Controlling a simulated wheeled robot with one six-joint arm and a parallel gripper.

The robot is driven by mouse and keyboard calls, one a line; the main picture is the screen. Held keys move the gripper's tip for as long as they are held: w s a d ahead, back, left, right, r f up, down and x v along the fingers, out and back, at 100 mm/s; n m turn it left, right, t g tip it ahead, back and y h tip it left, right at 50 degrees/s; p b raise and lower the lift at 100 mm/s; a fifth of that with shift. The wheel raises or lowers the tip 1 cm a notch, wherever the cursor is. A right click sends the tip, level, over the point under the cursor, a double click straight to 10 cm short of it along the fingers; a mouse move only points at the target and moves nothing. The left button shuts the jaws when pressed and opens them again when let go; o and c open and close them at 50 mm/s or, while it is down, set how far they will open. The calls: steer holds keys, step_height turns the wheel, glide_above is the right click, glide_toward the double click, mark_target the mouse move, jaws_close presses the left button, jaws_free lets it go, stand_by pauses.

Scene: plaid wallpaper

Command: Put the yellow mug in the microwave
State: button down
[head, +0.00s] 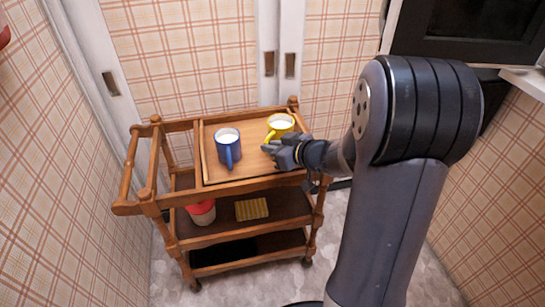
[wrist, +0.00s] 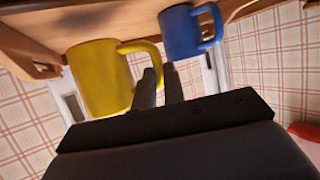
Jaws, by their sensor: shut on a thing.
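The yellow mug (head: 279,126) is at the right rear of the wooden cart's top, with pale contents; I cannot tell whether its base touches the tray. In the wrist view the yellow mug (wrist: 98,80) fills the left, its handle reaching to the fingers. My gripper (head: 282,150) is at the front of the mug, and in the wrist view its fingers (wrist: 160,86) are shut on the mug's handle. A dark appliance with a black window (head: 480,18), which looks like the microwave, is at the upper right, partly cut off; its inside is not visible.
A blue mug (head: 228,147) stands left of the yellow one on the cart's tray (head: 255,168); it also shows in the wrist view (wrist: 180,32). Lower shelves hold a red-lidded container (head: 202,211) and a yellowish mat (head: 251,209). Plaid walls stand close on both sides.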

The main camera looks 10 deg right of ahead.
steer(key=shift+f, duration=1.55)
steer(key=shift+f+b, duration=0.2)
steer(key=shift+b, duration=0.4)
steer(key=c, duration=1.5)
jaws_free()
steer(key=shift+r, duration=0.1)
steer(key=shift+r+p, duration=0.1)
steer(key=shift+p, duration=0.25)
steer(key=shift+s+d+r, duration=0.15)
steer(key=shift+s+d, duration=0.1)
steer(key=v, duration=1.1)
steer(key=shift+s+p, duration=0.15)
steer(key=shift+p, duration=0.2)
